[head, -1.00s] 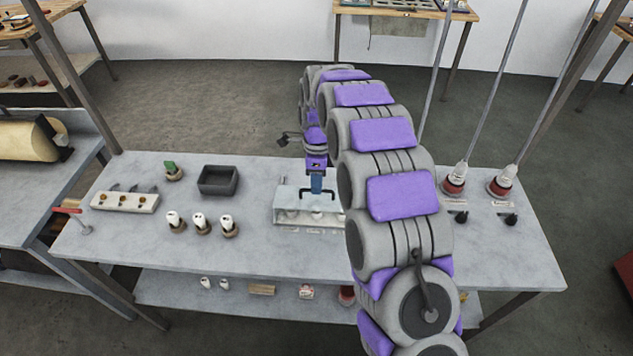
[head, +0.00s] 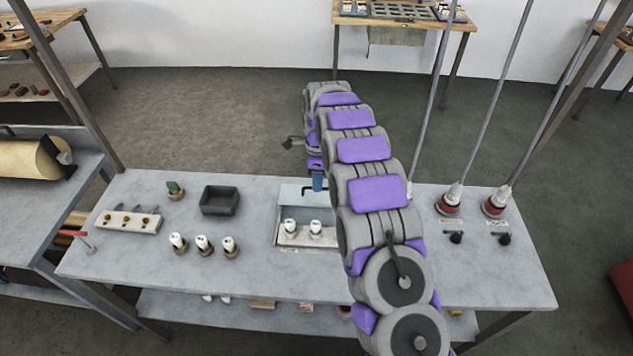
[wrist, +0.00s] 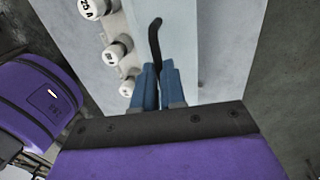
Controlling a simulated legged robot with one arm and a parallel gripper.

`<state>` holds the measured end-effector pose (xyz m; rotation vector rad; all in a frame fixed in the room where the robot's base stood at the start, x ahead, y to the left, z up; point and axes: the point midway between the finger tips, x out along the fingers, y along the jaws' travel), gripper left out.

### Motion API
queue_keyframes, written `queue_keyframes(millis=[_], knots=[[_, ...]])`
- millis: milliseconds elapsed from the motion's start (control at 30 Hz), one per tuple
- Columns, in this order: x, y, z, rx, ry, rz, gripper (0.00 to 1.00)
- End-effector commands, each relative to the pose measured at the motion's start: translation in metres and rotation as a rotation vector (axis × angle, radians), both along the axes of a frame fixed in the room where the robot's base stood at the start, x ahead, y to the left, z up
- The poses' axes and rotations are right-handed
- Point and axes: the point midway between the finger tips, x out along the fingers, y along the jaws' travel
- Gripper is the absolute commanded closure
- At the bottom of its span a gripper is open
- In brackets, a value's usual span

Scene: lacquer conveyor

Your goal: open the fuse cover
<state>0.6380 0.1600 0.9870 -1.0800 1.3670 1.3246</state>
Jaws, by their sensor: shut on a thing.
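The fuse cover (head: 290,194), a pale panel with a black handle (head: 307,189), stands raised at the back of the fuse box (head: 283,240). White fuses (head: 290,226) show uncovered in the box; its right part is hidden behind my arm. My gripper (head: 318,182) is at the cover, partly hidden by my arm. In the wrist view, the blue fingers of my gripper (wrist: 158,72) are shut on the handle (wrist: 155,38) against the cover (wrist: 180,45), with several white fuses (wrist: 117,51) to the left.
On the grey bench, a black open bin (head: 220,201), three loose white fuses (head: 203,242) and a terminal strip (head: 128,222) lie left of the box. Two red-based rod insulators (head: 449,205) stand at the right. The front bench strip is clear.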

Motion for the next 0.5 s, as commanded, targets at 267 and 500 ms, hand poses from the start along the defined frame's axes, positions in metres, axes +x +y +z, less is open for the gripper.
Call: queue_keyframes(millis=[267,500], knots=[[0.0078,0.0,0.0001,0.001,-0.001,0.0,1.0],[0.0099,0.0,0.0,0.001,-0.004,0.0,1.0]])
